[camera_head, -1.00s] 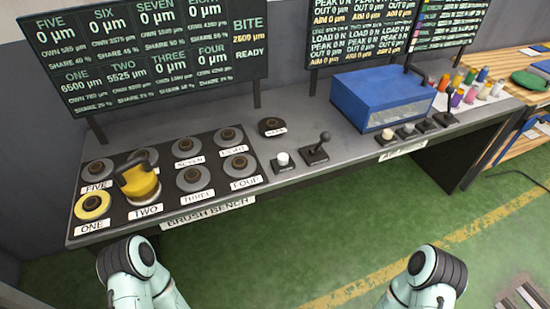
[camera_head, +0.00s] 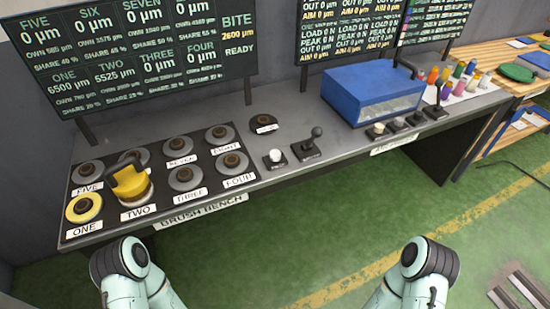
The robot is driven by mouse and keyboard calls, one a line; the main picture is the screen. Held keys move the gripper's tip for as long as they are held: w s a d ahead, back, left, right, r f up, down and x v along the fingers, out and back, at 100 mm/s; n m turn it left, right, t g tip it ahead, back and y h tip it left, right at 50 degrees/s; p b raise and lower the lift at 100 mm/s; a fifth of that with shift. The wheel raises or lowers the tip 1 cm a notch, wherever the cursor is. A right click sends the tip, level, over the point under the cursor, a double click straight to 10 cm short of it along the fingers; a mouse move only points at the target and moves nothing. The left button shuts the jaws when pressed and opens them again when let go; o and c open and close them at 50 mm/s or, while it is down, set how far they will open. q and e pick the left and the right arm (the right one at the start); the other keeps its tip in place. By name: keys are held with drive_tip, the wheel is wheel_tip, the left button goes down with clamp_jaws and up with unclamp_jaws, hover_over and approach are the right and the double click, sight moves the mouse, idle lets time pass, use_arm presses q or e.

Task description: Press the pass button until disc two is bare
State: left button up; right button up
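Disc two, labelled TWO (camera_head: 138,211), is at the front of the brush bench. A yellow block with a black handle (camera_head: 130,181) stands on it and hides most of its top. A white-topped push button on a black base (camera_head: 275,157) sits on the bench to the right of disc four (camera_head: 236,164). I see no readable label on it, so I cannot tell if it is the pass button. The board (camera_head: 150,50) reads TWO 5525 µm, ONE 6500 µm, and BITE 2600 µm, READY. Only my arm joints show at the bottom; neither gripper is in view.
Disc one (camera_head: 83,208) has a yellow top; the other discs look grey. A black lever (camera_head: 308,145) stands right of the white button. A blue box (camera_head: 372,91) and several coloured cylinders stand further right. Green floor (camera_head: 300,240) is clear in front.

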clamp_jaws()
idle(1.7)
